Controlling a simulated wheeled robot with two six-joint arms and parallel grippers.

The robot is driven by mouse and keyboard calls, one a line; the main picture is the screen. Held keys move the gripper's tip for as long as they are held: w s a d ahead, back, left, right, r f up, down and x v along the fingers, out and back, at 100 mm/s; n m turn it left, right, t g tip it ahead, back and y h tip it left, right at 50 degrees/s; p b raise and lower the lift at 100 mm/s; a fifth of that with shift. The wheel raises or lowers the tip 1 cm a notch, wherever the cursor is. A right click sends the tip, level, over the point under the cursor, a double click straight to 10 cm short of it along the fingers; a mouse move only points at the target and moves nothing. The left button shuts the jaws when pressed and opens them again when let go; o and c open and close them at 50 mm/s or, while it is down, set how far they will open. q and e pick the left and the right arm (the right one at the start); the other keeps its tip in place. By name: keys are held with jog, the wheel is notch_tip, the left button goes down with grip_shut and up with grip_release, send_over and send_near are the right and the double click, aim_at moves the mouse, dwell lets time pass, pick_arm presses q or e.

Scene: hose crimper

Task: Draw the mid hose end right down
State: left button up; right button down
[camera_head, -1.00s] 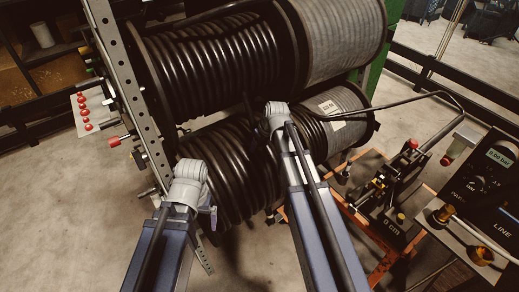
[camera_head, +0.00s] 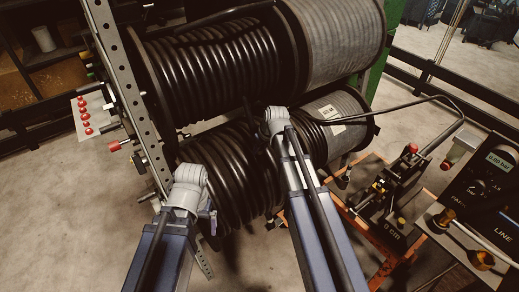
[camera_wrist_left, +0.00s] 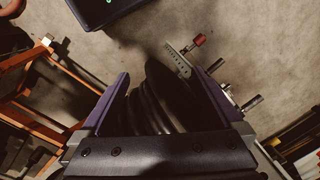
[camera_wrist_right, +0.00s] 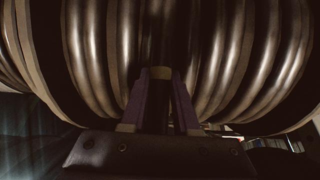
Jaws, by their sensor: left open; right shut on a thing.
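The lower reel (camera_head: 343,105) carries thick black hose coils (camera_head: 232,165), with a grey section and white label at its right. My right gripper (camera_wrist_right: 162,76) is against the coils; its fingers are close together on a dark hose end piece, mostly hidden between them. In the head view my right wrist (camera_head: 277,122) hides the fingers and the held end. My left gripper (camera_wrist_left: 162,82) is open at the left side of the lower reel. Black coils and the reel's rim show between and beyond its fingers; I cannot tell whether they touch.
An upper reel (camera_head: 340,40) with black hose stands above. The perforated rack post (camera_head: 130,90) with red knobs is at left. A thin hose (camera_head: 420,100) runs right. The crimper (camera_head: 385,195) on an orange stand and the gauge panel (camera_head: 490,190) stand right.

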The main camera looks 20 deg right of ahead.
aim_at(262, 155)
jog(key=shift+f, duration=0.1)
dwell(0.8)
jog(key=f+b, duration=0.1)
jog(key=s, duration=0.1)
jog(key=f+b, duration=0.1)
jog(key=shift+s+d+f+b, duration=0.2)
jog(key=shift+d+f+b, duration=0.05)
jog(key=shift+f+b, duration=0.1)
jog(key=shift+w+r, duration=0.15)
jog(key=c, duration=0.7)
grip_release()
jog(key=shift+o, duration=0.2)
jog(key=shift+r, duration=0.15)
jog(key=p+v, duration=0.7)
jog(key=shift+r, duration=0.35)
